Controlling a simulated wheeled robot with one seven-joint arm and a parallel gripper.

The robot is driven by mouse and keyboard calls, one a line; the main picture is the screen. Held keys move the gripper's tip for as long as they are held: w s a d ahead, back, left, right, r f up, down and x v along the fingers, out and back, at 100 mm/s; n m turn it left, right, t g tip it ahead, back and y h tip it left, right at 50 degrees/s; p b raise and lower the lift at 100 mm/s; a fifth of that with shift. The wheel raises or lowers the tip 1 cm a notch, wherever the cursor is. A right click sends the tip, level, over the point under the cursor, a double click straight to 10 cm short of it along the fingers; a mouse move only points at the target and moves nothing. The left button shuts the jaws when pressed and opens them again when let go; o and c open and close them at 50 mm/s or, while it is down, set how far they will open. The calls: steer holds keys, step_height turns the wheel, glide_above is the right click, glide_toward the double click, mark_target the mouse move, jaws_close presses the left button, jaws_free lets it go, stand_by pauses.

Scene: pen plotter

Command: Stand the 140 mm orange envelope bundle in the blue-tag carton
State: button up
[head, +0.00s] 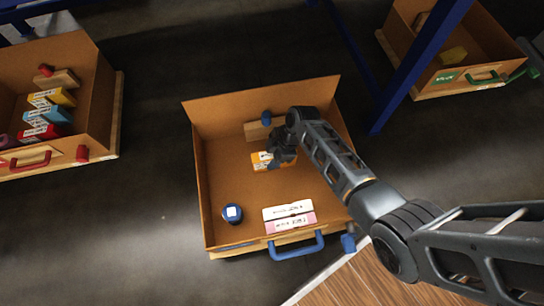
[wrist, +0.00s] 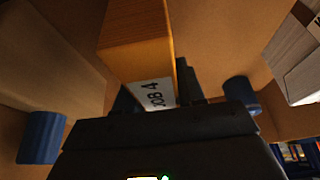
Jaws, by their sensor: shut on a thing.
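The orange envelope bundle (head: 262,160) is inside the blue-handled carton (head: 213,190), toward its back right. In the wrist view the orange bundle (wrist: 140,50) shows a white label reading "JOB 4". My gripper (head: 282,152) reaches down into the carton and is shut on the bundle. In the wrist view the dark gripper body (wrist: 160,115) hides the bundle's near end. I cannot tell whether the bundle touches the carton floor. The blue handle (head: 296,247) is on the front wall, and a blue tag (head: 348,243) is at the front right corner.
A red-handled carton (head: 108,120) stands left, a green-handled one (head: 492,85) upper right. Blue posts (head: 412,70) stand nearby.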

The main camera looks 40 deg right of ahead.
steer(key=o, duration=1.1)
steer(key=shift+f, duration=0.1)
steer(key=p+v, duration=0.6)
steer(key=v, duration=0.6)
steer(key=shift+s+d, duration=0.1)
